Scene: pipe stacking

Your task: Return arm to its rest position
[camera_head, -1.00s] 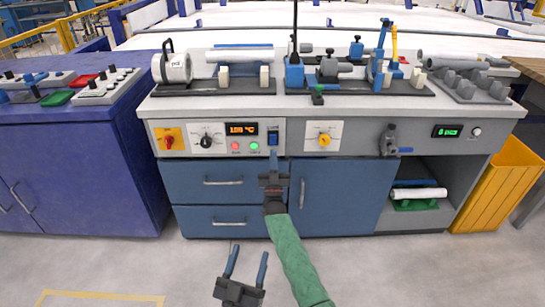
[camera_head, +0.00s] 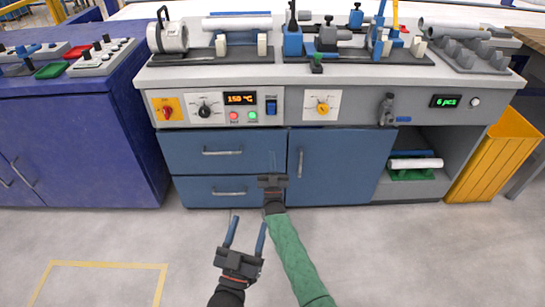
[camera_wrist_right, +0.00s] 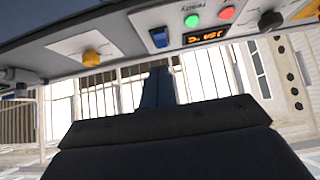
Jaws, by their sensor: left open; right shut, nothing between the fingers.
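My right gripper (camera_head: 272,158), on the green-sleeved arm, is in front of the workbench's blue drawers and door, below the control panel. Its blue fingers are together with nothing between them. In the right wrist view its dark fingers (camera_wrist_right: 158,88) point up toward the panel, and the dark gripper body fills the lower middle. My left gripper (camera_head: 247,228) is lower in the head view, over the grey floor. Its two blue fingers are spread apart and empty.
The workbench (camera_head: 260,78) carries a white pipe (camera_head: 237,23), clamps and a grey rack (camera_head: 468,54) with pipes. A blue cabinet (camera_head: 75,140) stands left, a yellow bin (camera_head: 492,155) right. A white pipe (camera_head: 415,163) lies in the lower shelf. Floor in front is clear.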

